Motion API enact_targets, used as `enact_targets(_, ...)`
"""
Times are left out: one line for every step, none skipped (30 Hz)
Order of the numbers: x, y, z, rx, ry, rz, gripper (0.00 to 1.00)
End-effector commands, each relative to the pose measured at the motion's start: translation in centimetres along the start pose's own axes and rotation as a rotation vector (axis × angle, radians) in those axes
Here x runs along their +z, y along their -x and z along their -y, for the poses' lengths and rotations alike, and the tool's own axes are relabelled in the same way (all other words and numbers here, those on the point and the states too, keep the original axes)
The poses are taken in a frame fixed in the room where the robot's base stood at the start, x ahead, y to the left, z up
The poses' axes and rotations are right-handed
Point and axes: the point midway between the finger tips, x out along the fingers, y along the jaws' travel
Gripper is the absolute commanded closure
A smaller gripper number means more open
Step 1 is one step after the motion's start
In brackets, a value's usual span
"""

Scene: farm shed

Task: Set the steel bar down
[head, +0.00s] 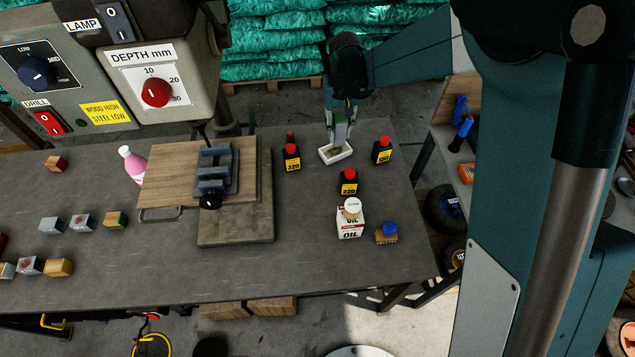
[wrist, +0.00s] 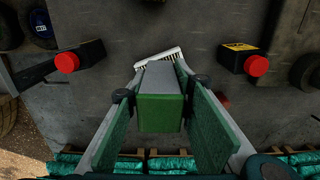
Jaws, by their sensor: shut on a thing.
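My gripper (head: 341,122) reaches down over the far right part of the workbench. In the wrist view my gripper (wrist: 161,90) is shut on the steel bar (wrist: 160,76), a block with a grey top and a green end, held between both fingers. In the head view the bar is mostly hidden by the fingers. I cannot tell whether the bar touches the tray.
Black red-capped bottles stand left (head: 292,160), right (head: 383,152) and in front (head: 348,185) of the tray. A drill-press vise (head: 215,170) stands left. Several small blocks lie far left.

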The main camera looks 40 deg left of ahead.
Motion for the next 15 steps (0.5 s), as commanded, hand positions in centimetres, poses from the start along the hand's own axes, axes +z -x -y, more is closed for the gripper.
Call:
enact_targets(1.4,0.0,1.6,0.0,0.004,0.0,0.92)
enact_targets(2.2,0.1,2.3,0.0,0.005,0.0,0.92)
enact_targets(3.2,0.0,3.2,0.001,0.005,0.0,0.92)
enact_targets(3.9,0.0,3.9,0.001,0.005,0.0,0.92)
enact_targets(4.6,0.0,4.5,0.001,0.006,0.0,0.92)
enact_targets(5.4,0.0,5.2,0.001,0.005,0.0,0.92)
enact_targets(6.0,0.0,5.7,0.001,0.005,0.0,0.92)
enact_targets(6.6,0.0,6.2,0.001,0.005,0.0,0.92)
enact_targets(7.2,0.0,6.7,0.001,0.006,0.0,0.92)
enact_targets(7.7,0.0,7.0,0.001,0.005,0.0,0.92)
enact_targets(8.1,0.0,7.3,0.001,0.005,0.0,0.92)
enact_targets(8.5,0.0,7.7,0.001,0.004,0.0,0.92)
enact_targets(8.8,0.0,7.9,0.001,0.005,0.0,0.92)
enact_targets(9.0,0.0,8.0,0.001,0.005,0.0,0.92)
enact_targets(9.2,0.0,8.2,0.001,0.005,0.0,0.92)
